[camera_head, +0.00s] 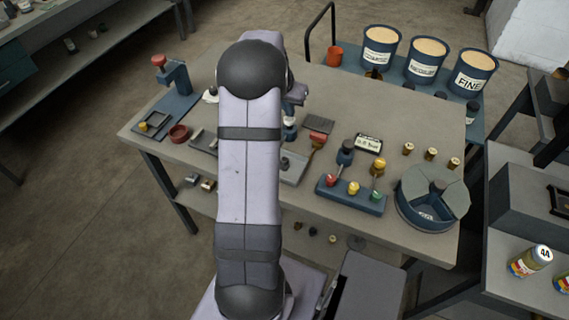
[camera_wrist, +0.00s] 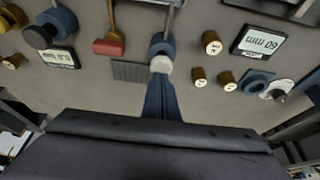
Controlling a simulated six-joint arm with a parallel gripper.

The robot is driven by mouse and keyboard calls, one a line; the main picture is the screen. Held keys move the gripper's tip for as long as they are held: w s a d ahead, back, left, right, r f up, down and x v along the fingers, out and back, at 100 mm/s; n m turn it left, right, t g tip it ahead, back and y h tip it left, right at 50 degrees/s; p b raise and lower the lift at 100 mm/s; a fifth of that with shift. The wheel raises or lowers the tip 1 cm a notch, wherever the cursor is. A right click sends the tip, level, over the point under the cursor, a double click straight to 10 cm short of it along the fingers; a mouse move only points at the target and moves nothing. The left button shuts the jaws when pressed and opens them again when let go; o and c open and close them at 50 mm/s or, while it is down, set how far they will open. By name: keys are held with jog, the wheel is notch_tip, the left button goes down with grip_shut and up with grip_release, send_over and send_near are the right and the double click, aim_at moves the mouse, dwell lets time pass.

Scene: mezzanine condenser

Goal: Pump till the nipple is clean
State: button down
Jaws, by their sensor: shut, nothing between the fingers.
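A blue fitting with a pale round cap (camera_wrist: 160,64) stands on the bench near the middle of the wrist view, with a blue bar running from it down toward my gripper (camera_wrist: 160,116). In the head view the same pale and blue piece (camera_head: 290,126) shows just right of my arm. I cannot tell which part is the nipple or whether it is dirty. A brush with a red head (camera_wrist: 109,46) lies close by, beside a ribbed grey pad (camera_wrist: 130,71). My gripper is shut and empty; its dark body fills the bottom of the wrist view, and its fingertips cannot be made out.
A block with coloured knobs (camera_head: 350,194) and a round divided blue bin (camera_head: 432,204) stand on the right of the bench (camera_head: 245,226). A red-knobbed press (camera_head: 174,77) is at the left. Labelled buckets (camera_head: 424,62) stand behind. My arm hides the bench middle.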

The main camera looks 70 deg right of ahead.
jog(key=shift+f+b, duration=1.05)
jog(key=shift+f, duration=0.4)
jog(key=shift+r, duration=0.1)
jog(key=shift+r+p, duration=1.85)
jog(key=shift+r, duration=0.7)
